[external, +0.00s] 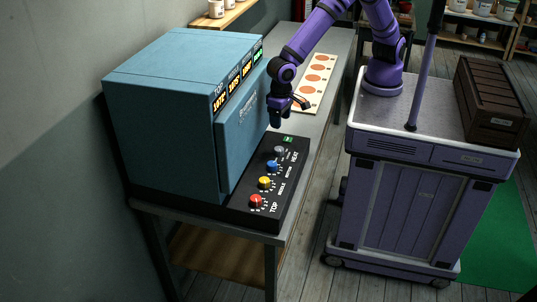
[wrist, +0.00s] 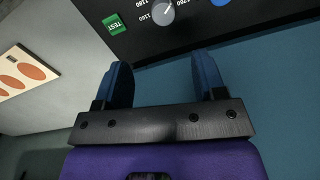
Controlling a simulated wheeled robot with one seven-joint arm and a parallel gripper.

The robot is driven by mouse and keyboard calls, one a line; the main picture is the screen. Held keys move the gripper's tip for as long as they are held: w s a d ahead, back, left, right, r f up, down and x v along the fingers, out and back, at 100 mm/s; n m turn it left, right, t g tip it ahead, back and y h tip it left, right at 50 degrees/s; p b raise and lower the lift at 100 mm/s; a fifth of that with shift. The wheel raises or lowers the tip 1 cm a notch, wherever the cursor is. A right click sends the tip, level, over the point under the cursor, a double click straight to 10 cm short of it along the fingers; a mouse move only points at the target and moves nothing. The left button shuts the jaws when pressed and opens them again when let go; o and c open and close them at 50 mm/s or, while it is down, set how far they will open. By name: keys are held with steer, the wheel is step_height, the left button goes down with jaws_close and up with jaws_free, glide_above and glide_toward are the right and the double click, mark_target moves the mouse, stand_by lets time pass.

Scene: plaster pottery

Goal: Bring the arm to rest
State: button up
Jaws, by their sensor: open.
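My gripper (external: 276,121) hangs at the end of my purple arm, above the far end of the kiln's black control panel (external: 240,215) in the external view. In the wrist view my gripper (wrist: 164,80) shows two blue fingers spread apart with nothing between them. It is close to the front of the blue kiln (external: 165,100) and touches no knob that I can see. The grey knob (external: 279,151) and the green TEST button (external: 288,140) lie just below it. They also show in the wrist view as a grey knob (wrist: 163,13) and a green button (wrist: 114,24).
Blue (external: 273,165), yellow (external: 264,182) and red (external: 256,200) knobs line the panel. A board with orange discs (external: 317,82) lies behind on the grey table. A brown crate (external: 492,100) sits on my base. Open floor lies between table and base.

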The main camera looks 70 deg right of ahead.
steer(key=d+r+y, duration=0.1)
steer(key=d+r, duration=0.7)
steer(key=r, duration=0.5)
steer(key=w+d+r+n+t+y, duration=0.1)
steer(key=d+r, duration=0.5)
steer(key=d, duration=0.5)
steer(key=w+d+r+t, duration=0.1)
steer(key=d+r, duration=0.4)
steer(key=d, duration=0.6)
steer(key=s+d+r+t+h, duration=0.1)
steer(key=s+d, duration=0.6)
steer(key=d, duration=0.5)
steer(key=s+d+r+n+t+h, duration=0.1)
steer(key=s+d+t, duration=0.1)
steer(key=s+d, duration=0.6)
steer(key=d, duration=0.4)
steer(key=shift+s+r, duration=0.2)
steer(key=shift+r, duration=0.15)
